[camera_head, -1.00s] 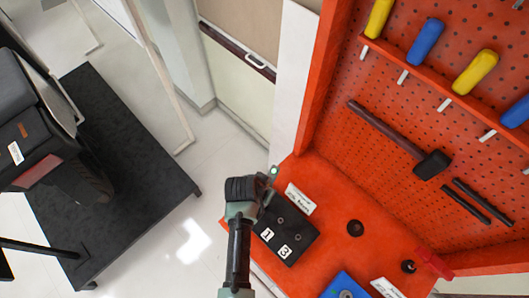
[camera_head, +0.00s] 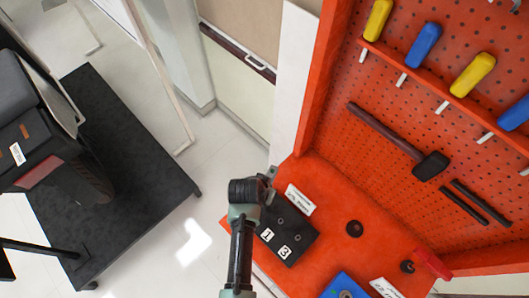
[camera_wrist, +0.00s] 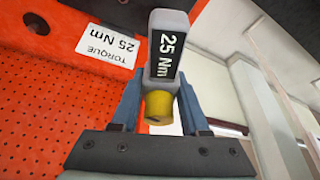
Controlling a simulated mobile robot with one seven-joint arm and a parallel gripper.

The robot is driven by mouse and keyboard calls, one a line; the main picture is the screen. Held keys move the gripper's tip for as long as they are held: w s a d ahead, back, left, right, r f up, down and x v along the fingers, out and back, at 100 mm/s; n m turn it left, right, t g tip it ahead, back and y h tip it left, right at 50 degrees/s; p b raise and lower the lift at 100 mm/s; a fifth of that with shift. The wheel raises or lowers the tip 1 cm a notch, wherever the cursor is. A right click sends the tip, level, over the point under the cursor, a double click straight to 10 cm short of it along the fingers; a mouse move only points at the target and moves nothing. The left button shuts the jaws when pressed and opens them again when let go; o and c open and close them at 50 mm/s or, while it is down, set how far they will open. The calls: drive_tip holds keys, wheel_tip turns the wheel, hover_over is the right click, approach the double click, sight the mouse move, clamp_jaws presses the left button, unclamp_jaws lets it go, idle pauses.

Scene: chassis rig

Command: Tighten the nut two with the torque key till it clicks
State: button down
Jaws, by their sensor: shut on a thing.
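The torque key (camera_wrist: 168,25) is grey with a black "25 Nm" label and a yellow end. My gripper (camera_wrist: 160,112) is shut on it in the wrist view, with a blue-grey finger on each side. In the head view my gripper (camera_head: 270,178) is over the far left corner of the black plate (camera_head: 292,226). The plate lies on the orange bench and shows white labels 1 and 3 and small round nuts. I cannot make out a label for nut two. The key's working tip and any contact with a nut are hidden.
The orange bench (camera_head: 330,212) carries a white label card (camera_head: 299,199), a round dark hole (camera_head: 354,229) and a blue block (camera_head: 343,288). A pegboard behind holds a hammer (camera_head: 400,138) and screwdrivers with yellow and blue handles. A dark platform (camera_head: 140,190) stands left, across open floor.

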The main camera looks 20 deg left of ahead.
drive_tip(key=shift+r+p, duration=1.95)
drive_tip(key=shift+r, duration=0.45)
